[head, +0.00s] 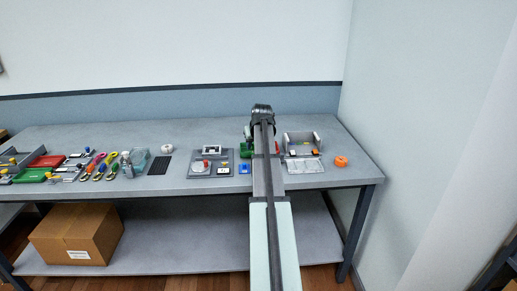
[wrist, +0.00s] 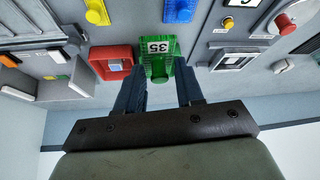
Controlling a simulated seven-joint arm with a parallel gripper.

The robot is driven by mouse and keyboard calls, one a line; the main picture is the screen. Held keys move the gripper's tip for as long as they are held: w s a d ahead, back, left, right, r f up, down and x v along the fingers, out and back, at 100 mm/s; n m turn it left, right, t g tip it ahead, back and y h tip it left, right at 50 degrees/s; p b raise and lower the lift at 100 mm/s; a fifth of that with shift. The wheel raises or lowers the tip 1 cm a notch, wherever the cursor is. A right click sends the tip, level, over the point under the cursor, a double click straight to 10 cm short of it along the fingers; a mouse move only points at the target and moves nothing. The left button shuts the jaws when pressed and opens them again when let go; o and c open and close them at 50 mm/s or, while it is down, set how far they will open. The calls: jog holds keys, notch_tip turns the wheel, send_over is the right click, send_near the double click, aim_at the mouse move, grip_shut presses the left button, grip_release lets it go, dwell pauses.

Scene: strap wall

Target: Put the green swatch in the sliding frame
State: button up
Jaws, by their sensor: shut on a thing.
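A green swatch-like piece (wrist: 158,70) with a white number label sits between the two fingers of my gripper (wrist: 159,88) in the wrist view. The fingers are closed on its sides. In the head view a green patch (head: 246,150) shows just left of my arm, which covers most of that area. I cannot tell for sure which part is the sliding frame. A red frame (wrist: 108,64) lies just left of the green piece in the wrist view, and a pale frame with a dark window (wrist: 236,59) lies to its right.
A blue piece (wrist: 179,11) and a yellow piece (wrist: 97,11) lie beyond the green one. A red button (wrist: 284,22) stands at the right. Tools (head: 98,166) lie far left.

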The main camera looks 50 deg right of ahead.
jog(key=w+a+n+g+y, duration=0.1)
jog(key=w+a+n+y, duration=0.2)
jog(key=w+n+y, duration=0.5)
jog(key=w+n, duration=0.9)
jog(key=w, duration=0.5)
jog(key=shift+w+a+n+g, duration=0.25)
jog(key=shift+a+n+g, duration=0.05)
jog(key=shift+a, duration=0.1)
jog(key=shift+f, duration=0.15)
jog(key=shift+f, duration=3)
jog(key=shift+f, duration=0.15)
